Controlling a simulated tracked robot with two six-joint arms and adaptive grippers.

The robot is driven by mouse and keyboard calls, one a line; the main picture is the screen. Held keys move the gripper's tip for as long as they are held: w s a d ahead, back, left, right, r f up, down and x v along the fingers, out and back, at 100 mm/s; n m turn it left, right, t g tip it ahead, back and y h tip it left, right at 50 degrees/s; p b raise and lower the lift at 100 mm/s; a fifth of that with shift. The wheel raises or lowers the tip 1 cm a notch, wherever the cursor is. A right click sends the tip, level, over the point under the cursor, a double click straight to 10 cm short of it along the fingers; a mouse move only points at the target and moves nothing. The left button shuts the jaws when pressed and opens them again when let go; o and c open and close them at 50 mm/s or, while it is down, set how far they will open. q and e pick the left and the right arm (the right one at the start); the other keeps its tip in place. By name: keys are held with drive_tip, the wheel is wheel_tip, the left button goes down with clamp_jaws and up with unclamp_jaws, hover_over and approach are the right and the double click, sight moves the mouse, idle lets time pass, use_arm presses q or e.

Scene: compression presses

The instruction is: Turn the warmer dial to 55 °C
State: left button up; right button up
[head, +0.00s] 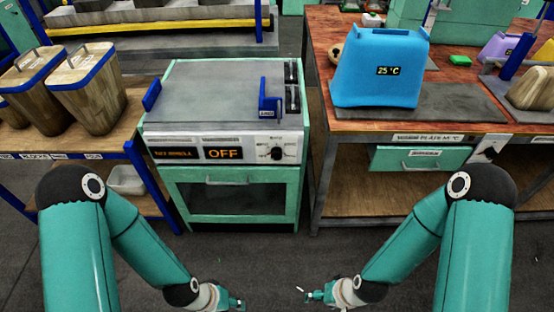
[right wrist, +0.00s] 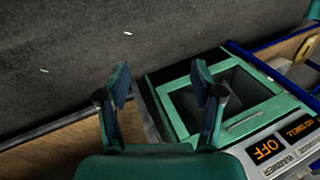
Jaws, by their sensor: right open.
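The warmer (head: 235,190) is a green cabinet with a grey top plate and a glass-fronted door, left of centre in the head view. Its white front panel carries a dark round dial (head: 277,153) at the right and an orange display (head: 224,153) reading OFF. In the right wrist view the display (right wrist: 266,149) shows tilted; the dial is out of that frame. My right gripper (right wrist: 160,80) is open and empty, apart from the warmer; in the head view it is low, right of centre. My left gripper (head: 238,303) is low, below the warmer; its fingers are too small to judge.
A blue container (head: 380,70) labelled 25 °C stands on the red-topped bench at right. Wooden bins with blue rims (head: 90,90) stand on the left shelf. A blue lever (head: 269,105) rises at the warmer's right edge.

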drive_tip(key=w+a+f+n+t+b, duration=0.15)
drive_tip(key=w+f+t+b, duration=0.3)
drive_tip(key=w+b, duration=0.55)
drive_tip(key=t+h+b, duration=0.4)
drive_tip(key=t+b, duration=0.8)
drive_tip(key=b, duration=0.7)
approach(276, 157)
drive_tip(key=shift+n, duration=0.25)
drive_tip(key=w+b, duration=0.1)
drive_tip(key=w, duration=0.8)
drive_tip(key=shift+w+d+b, duration=0.1)
drive_tip(key=shift+w+b, duration=0.15)
drive_tip(key=shift+b, duration=0.1)
